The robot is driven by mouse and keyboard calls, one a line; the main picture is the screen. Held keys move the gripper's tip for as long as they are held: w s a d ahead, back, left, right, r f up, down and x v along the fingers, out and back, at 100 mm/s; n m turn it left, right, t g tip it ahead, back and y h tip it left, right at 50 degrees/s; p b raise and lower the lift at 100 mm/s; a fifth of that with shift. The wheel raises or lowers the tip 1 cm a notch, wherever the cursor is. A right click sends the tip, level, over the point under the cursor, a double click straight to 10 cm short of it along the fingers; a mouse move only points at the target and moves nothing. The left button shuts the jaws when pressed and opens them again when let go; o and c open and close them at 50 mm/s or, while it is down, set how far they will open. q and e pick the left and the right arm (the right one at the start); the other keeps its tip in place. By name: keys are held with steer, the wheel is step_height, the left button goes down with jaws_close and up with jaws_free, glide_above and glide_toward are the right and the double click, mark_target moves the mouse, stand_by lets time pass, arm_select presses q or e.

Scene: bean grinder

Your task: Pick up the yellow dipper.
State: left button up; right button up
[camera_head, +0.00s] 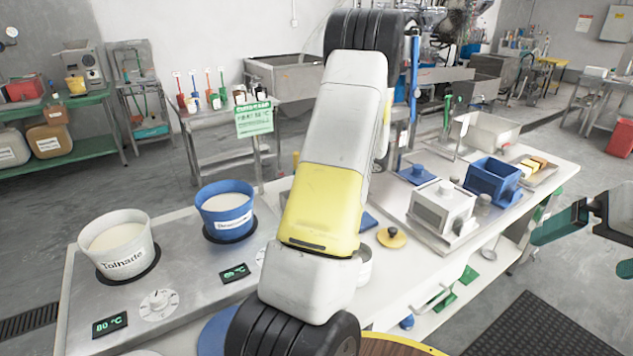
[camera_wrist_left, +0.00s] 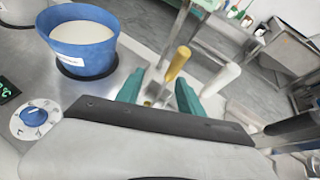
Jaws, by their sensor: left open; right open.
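The yellow dipper (camera_wrist_left: 178,64) shows in the left wrist view as an upright, slightly tilted yellow handle. Its lower part is hard to make out. My left gripper (camera_wrist_left: 160,82) is open, with its two teal fingers on either side of the space below the handle. The handle's top leans toward the right finger; I see no contact. In the head view my left arm hides the left gripper and most of the dipper; a small yellow tip (camera_head: 296,160) shows beside the arm. My right gripper (camera_head: 592,244) is open and empty at the right edge, away from the dipper.
A white-handled utensil (camera_wrist_left: 221,78) stands close to the right of the dipper. A blue bucket (camera_head: 227,212) and a white bucket (camera_head: 118,250) of white contents stand left on the counter. A white box (camera_head: 440,208) and blue box (camera_head: 492,180) stand right.

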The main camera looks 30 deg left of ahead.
arm_select(q)
steer(key=w+a+f+m, duration=0.1)
steer(key=w+a+f, duration=0.2)
steer(key=a, duration=0.5)
steer(key=shift+w+a+f+m+t+y, duration=0.3)
steer(key=shift+a+f+m+y, duration=0.1)
steer(key=shift+f, duration=0.35)
steer(key=shift+c, duration=0.3)
jaws_close()
